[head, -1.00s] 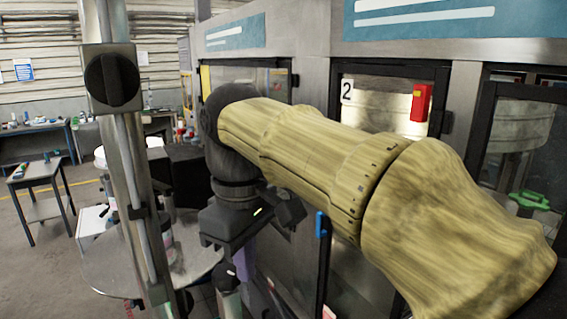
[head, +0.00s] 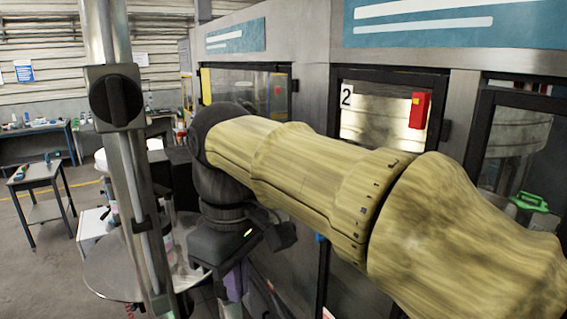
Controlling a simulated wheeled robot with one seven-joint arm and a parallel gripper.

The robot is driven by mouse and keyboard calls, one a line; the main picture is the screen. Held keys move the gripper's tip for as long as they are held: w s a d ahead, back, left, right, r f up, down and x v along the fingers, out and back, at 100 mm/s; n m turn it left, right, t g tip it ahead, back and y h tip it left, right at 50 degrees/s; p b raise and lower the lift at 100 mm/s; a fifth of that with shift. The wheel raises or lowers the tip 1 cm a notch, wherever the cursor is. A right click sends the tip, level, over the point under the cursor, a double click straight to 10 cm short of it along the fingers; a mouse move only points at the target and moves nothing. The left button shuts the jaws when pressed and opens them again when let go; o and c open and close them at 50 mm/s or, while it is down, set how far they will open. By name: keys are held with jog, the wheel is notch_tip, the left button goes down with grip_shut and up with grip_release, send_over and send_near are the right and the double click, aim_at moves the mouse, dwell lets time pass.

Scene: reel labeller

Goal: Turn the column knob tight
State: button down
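The black column knob (head: 116,100) sits on a grey clamp block on the upright metal column at the left of the head view. Its raised grip bar stands about upright. My gripper (head: 222,250) hangs downward at the end of my yellow-sleeved arm, to the right of the column and well below the knob. It is apart from the knob. Its fingers do not show clearly, so I cannot tell whether they are open or shut.
A round metal plate (head: 112,280) is around the lower column, below the knob. The machine's glazed doors, one marked 2 with a red box (head: 418,110), line the right side. A small work table (head: 38,178) stands far left. The space left of the column looks open.

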jog(key=shift+s+d, duration=0.1)
jog(key=shift+s, duration=0.25)
dwell(0.5)
notch_tip(320, 180, up, 6)
jog(key=shift+p, duration=1.25)
